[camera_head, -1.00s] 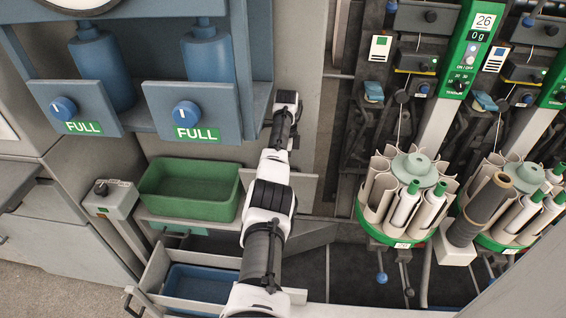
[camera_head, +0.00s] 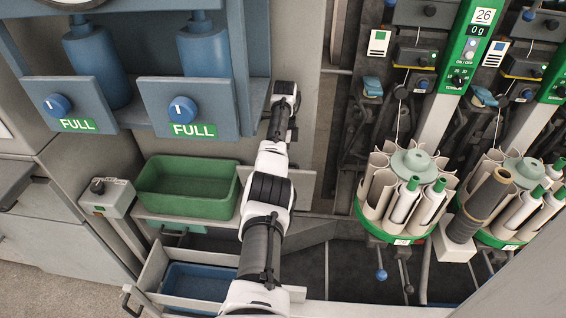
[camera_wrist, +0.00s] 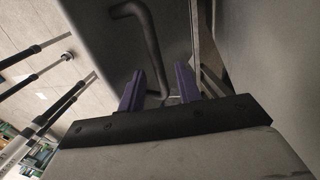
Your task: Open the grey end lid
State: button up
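In the wrist view a grey panel (camera_wrist: 100,28), which appears to be the grey end lid, carries a dark bent bar handle (camera_wrist: 149,45). My gripper (camera_wrist: 158,92) has two purple fingers spread apart. The lower end of the handle lies between them in the picture, with gaps to both fingers. I cannot tell how deep the handle sits between the fingers. In the head view my arm reaches away beside the blue frame, and its gripper and the lid are not clearly visible there.
A green bin (camera_head: 186,190) and a blue bin (camera_head: 197,283) stand left of my arm. Two blue boxes marked FULL hang on the blue frame (camera_head: 253,70). On the right are winding units with a round cone magazine (camera_head: 414,163) and a dark tilted cone (camera_head: 487,200).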

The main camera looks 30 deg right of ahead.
jog(key=shift+b+v, duration=0.6)
jog(key=shift+v, duration=2.15)
jog(key=shift+s+f, duration=0.1)
jog(key=shift+s, duration=0.1)
